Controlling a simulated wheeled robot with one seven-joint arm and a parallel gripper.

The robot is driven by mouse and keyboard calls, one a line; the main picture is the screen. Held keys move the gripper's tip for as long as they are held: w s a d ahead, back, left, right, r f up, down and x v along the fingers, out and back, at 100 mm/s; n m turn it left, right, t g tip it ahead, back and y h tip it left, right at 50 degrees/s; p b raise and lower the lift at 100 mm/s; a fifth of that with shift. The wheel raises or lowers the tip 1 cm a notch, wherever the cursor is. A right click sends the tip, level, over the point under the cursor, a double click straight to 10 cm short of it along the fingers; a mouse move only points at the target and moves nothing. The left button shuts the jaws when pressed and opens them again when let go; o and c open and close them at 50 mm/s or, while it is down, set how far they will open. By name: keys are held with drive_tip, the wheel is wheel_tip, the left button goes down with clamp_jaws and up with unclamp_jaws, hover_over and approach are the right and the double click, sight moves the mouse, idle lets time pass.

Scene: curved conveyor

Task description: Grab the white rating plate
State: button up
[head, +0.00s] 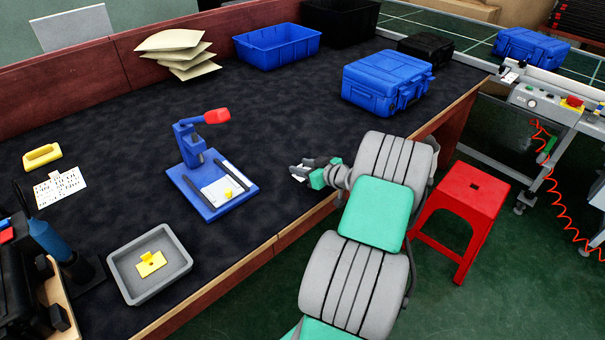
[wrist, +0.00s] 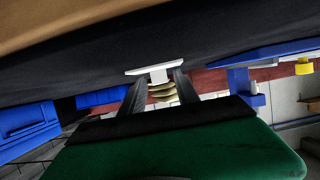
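The white rating plate (wrist: 154,68) shows in the wrist view as a flat plate with a narrow tab pointing towards my gripper. In the head view a small white patch of it (head: 298,174) shows at my fingertips, over the dark tabletop near its front edge. My gripper (head: 303,169) is low over the table, right of the blue press. In the wrist view my gripper (wrist: 160,83) has its two dark fingers apart, one on each side of the tab. A small gap shows on both sides. My fingers partly hide the plate in the head view.
A blue hand press (head: 215,190) with a white sheet and yellow piece stands left of my gripper. A grey tray (head: 183,262) holds a yellow plate (head: 150,264). A blue case (head: 386,80) and blue bin (head: 305,38) stand farther back. A red stool (head: 470,186) is beside the table.

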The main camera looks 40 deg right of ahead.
clamp_jaws()
idle(0.5)
